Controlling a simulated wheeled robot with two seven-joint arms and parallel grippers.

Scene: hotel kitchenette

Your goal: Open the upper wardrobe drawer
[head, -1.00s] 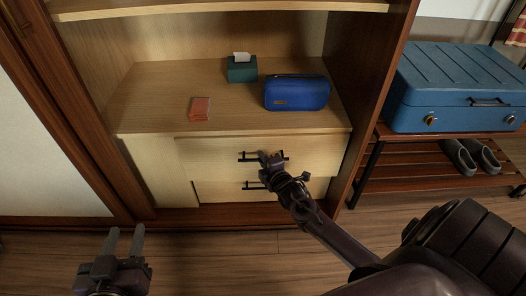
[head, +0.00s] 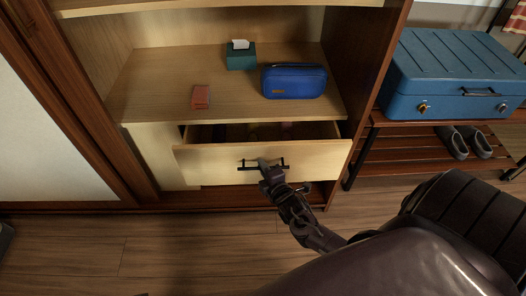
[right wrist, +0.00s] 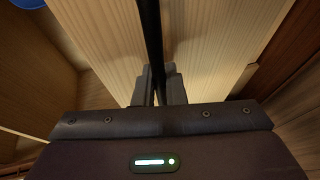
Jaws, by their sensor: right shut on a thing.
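The upper wardrobe drawer (head: 215,162) is pale wood and stands pulled out partway, with its dark inside showing behind the front. Its black bar handle (head: 248,164) is on the middle of the front. My right gripper (head: 264,164) is shut on this handle, and in the right wrist view the fingers (right wrist: 158,85) close around the dark bar (right wrist: 152,45). The lower drawer is mostly hidden below the open one. My left gripper is out of the head view.
On the shelf above the drawer lie a blue pouch (head: 295,82), a green tissue box (head: 240,57) and a small red packet (head: 201,96). A blue suitcase (head: 450,75) stands on a rack to the right, with grey shoes (head: 453,142) below. The floor (head: 150,245) in front is clear.

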